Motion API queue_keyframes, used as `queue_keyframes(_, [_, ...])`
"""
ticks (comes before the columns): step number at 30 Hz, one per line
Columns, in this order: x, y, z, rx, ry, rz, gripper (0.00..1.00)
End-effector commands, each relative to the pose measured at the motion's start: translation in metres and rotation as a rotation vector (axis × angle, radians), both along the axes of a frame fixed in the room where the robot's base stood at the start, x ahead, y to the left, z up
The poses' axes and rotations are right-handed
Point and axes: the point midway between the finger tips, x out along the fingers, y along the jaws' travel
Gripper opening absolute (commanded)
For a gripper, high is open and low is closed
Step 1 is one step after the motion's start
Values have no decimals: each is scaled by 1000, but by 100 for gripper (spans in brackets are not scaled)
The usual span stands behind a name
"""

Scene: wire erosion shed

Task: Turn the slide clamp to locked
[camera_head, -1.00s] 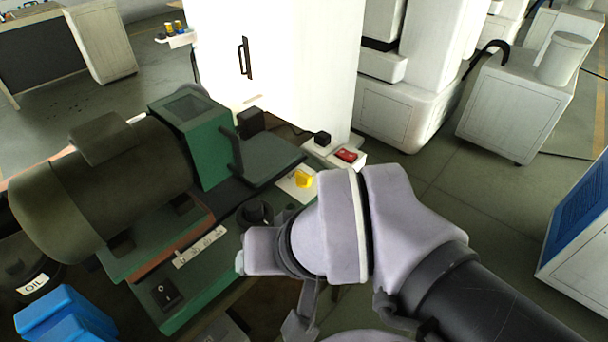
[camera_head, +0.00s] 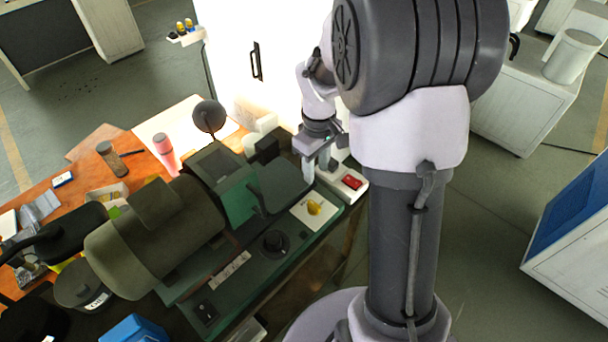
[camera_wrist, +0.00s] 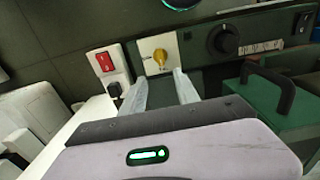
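A yellow knob (camera_head: 314,207) sits on a white plate (camera_head: 303,218) on the front of a green machine; I take it for the slide clamp. In the wrist view the yellow knob (camera_wrist: 160,57) is just beyond my fingertips, with the white plate (camera_wrist: 148,46) around it. Its markings are too small to read. My gripper (camera_head: 318,166) hangs behind the knob in the head view, near the red switch, apart from the knob. In the wrist view my gripper (camera_wrist: 163,74) has its two pale fingers apart with nothing between them.
A red switch (camera_head: 351,182) on a white box is beside the plate. A black dial (camera_head: 273,243) and a labelled strip (camera_head: 229,271) are on the machine's front. A white cabinet (camera_head: 240,100) stands behind. An orange bench (camera_head: 90,170) holds clutter.

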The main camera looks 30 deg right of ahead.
Motion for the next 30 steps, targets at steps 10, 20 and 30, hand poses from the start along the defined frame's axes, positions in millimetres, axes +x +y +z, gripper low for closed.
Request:
queue_keyframes(10, [-1, 1, -108, 2, 3, -1, 37])
queue_keyframes(20, [0, 1, -145, 1, -1, -3, 37])
queue_keyframes(30, [0, 1, -145, 1, -1, -3, 22])
